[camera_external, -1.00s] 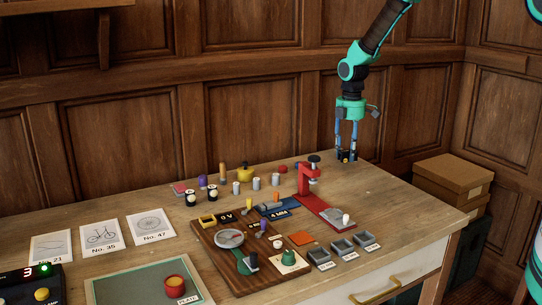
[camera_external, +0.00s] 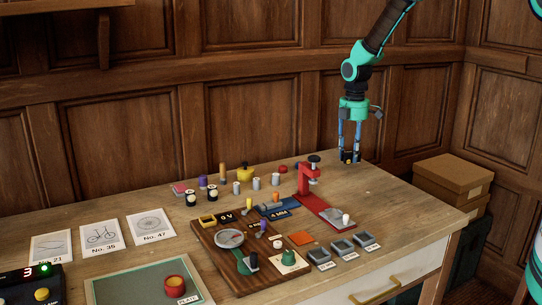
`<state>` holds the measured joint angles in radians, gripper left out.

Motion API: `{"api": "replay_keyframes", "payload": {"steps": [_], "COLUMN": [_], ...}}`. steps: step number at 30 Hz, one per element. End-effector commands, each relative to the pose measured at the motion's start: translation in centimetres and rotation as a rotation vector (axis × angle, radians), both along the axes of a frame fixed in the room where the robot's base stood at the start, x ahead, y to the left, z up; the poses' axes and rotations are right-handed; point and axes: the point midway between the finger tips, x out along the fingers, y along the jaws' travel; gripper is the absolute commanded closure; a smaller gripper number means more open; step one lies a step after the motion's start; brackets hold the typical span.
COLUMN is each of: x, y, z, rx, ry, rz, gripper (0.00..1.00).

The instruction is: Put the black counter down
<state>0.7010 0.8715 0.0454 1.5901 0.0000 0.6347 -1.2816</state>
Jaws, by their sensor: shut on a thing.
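My gripper (camera_external: 350,156) is at the far right back of the wooden table, pointing straight down with its fingertips close to the tabletop. It is shut on the black counter, which is small and dark between the fingertips and mostly hidden by them. I cannot tell whether the counter touches the wood.
A red press-like stand (camera_external: 305,182) is to the left and nearer. Several small cylinders, a dark wooden board (camera_external: 205,240) with tools, and small grey trays (camera_external: 343,247) lie further left and front. A panelled wall stands behind.

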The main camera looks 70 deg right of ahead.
Motion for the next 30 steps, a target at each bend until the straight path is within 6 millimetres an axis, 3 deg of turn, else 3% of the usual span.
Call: {"api": "replay_keyframes", "payload": {"steps": [11, 30], "x": [0.6, 2.2], "y": [1.9, 10.2], "z": [0.1, 0.2], "rx": [0.002, 0.008], "ry": [0.001, 0.013], "rz": [-0.144, -0.812], "gripper": [0.95, 0.95]}}
